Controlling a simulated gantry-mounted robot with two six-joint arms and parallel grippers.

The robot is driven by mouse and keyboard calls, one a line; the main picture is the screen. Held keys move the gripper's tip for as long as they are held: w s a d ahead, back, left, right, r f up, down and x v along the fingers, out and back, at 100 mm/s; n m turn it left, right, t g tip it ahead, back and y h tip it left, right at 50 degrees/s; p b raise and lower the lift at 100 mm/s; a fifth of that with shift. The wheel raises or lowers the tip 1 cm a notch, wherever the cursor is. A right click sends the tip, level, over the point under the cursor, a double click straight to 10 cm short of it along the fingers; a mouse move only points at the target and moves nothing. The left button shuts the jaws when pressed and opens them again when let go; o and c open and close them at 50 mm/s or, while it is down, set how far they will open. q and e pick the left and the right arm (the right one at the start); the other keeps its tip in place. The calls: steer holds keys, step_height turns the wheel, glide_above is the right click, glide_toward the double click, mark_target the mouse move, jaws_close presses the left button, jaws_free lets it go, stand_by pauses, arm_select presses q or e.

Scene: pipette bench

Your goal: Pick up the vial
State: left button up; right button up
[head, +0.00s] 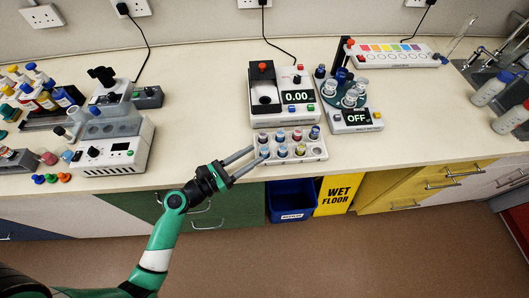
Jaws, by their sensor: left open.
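A white rack (316,154) at the front edge of the bench holds several small vials in two rows, with blue, red and dark tops. The front-left vial (264,151) is nearest my left gripper (257,153). My left gripper comes from the lower left, its two long grey fingers spread apart. Its fingertips reach the left end of the rack, close to that vial. I cannot tell whether they touch it or whether the vial stands between them. Nothing is seen held. Which vial the task means is not clear from the picture. My right gripper is not in view.
A device reading 0.00 (264,108) stands right behind the rack. A device reading OFF (347,122) stands to its right. A white instrument (116,156) and several bottles (45,98) are at the left. The bench (200,90) is clear between the instrument and the 0.00 device.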

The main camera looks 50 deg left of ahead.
mark_target(265, 152)
arm_select(q)
steer(key=w, duration=0.4)
steer(key=shift+w+d+b, duration=0.35)
steer(key=shift+w+b, duration=0.05)
jaws_close()
